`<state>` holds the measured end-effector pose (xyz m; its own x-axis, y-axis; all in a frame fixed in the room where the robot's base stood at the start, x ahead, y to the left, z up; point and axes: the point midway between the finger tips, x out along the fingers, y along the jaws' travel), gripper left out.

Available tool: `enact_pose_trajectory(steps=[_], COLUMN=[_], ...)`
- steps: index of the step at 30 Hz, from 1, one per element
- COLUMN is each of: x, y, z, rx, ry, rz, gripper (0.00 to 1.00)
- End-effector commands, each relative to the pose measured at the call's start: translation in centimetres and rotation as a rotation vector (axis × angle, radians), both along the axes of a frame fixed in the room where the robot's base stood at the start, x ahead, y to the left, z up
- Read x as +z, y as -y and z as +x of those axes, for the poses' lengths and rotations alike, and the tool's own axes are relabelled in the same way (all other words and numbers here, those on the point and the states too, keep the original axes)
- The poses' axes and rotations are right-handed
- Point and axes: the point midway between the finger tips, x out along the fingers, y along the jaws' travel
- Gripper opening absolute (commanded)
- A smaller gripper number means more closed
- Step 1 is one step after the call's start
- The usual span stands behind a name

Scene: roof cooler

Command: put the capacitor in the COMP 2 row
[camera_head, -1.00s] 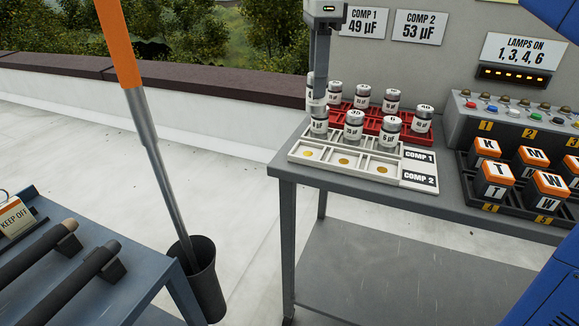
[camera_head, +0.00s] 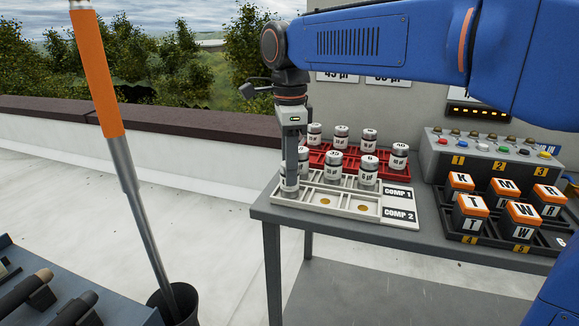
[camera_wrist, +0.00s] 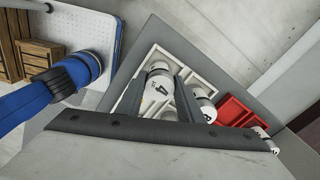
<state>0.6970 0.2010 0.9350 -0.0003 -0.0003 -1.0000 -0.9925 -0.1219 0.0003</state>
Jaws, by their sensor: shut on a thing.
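My gripper (camera_head: 291,170) points down and is shut on a silver-topped white capacitor (camera_head: 289,186). It holds the capacitor upright at the left compartment of the COMP 2 row. The held capacitor also shows between my fingers in the wrist view (camera_wrist: 160,86). I cannot tell whether its base touches the floor. The white tray (camera_head: 342,211) has a COMP 1 row behind and a COMP 2 row in front. The middle and right COMP 2 compartments are empty, with gold discs showing. Capacitors stand in the COMP 1 row; the left one (camera_head: 304,158) is partly hidden by my gripper.
A red rack (camera_head: 384,163) with several capacitors stands behind the white tray. To the right are a black tray of orange-topped blocks (camera_head: 475,211) and a grey button box (camera_head: 480,155). An orange-handled pole (camera_head: 98,75) stands in a black bucket at left.

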Motion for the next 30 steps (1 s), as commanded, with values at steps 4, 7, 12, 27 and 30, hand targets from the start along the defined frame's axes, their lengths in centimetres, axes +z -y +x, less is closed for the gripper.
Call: enact_pose_trajectory(steps=[4,7,12,27,30], x=[-0.1,-0.1,-0.3,0.8,2.3], y=[0.0,0.0,0.0,0.0,0.0], z=[0.0,0.0,0.0,0.0,0.1], rx=[0.0,0.0,0.0,0.0,0.0], ry=[0.001,0.001,0.001,0.002,0.003], rz=[0.001,0.0,0.0,0.001,0.001], gripper=[0.09,0.09,0.43,0.52,0.52])
